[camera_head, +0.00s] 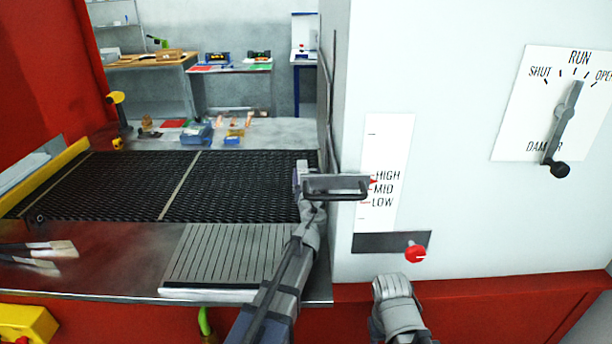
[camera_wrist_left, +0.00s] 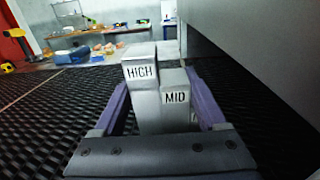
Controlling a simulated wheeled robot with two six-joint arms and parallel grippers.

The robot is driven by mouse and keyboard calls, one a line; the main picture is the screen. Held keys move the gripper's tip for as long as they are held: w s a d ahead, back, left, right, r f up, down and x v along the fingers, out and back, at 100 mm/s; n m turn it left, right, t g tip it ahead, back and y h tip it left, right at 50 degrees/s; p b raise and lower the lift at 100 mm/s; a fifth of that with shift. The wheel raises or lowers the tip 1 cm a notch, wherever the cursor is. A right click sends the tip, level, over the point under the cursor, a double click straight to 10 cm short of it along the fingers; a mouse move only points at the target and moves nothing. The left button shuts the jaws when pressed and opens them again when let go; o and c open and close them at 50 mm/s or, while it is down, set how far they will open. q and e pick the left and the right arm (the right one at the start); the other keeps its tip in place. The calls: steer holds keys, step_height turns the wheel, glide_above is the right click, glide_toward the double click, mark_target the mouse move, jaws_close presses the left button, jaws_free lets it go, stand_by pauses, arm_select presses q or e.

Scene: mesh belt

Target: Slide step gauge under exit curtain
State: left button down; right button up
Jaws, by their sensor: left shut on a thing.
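The step gauge (camera_wrist_left: 150,82) is a pale grey stepped block with HIGH and MID labels, seen in the left wrist view. My left gripper (camera_wrist_left: 165,105) is shut on it, a purple finger on each side, over the black mesh belt (camera_head: 105,180). I cannot tell whether the gauge touches the belt. A grey panel (camera_wrist_left: 255,50), perhaps the exit curtain, hangs at the right. My right gripper (camera_head: 393,290) is low before the housing; its fingers are unclear.
A bracket-like handle (camera_head: 335,187) with a red pointer stands by the HIGH, MID, LOW scale (camera_head: 385,175). A red knob (camera_head: 415,253) and a RUN dial (camera_head: 562,110) are on the housing. A ribbed plate (camera_head: 215,258) lies before the belt. The belt's left part is clear.

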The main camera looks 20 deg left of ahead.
arm_select(q)
jaws_free()
steer(key=shift+s, duration=0.1)
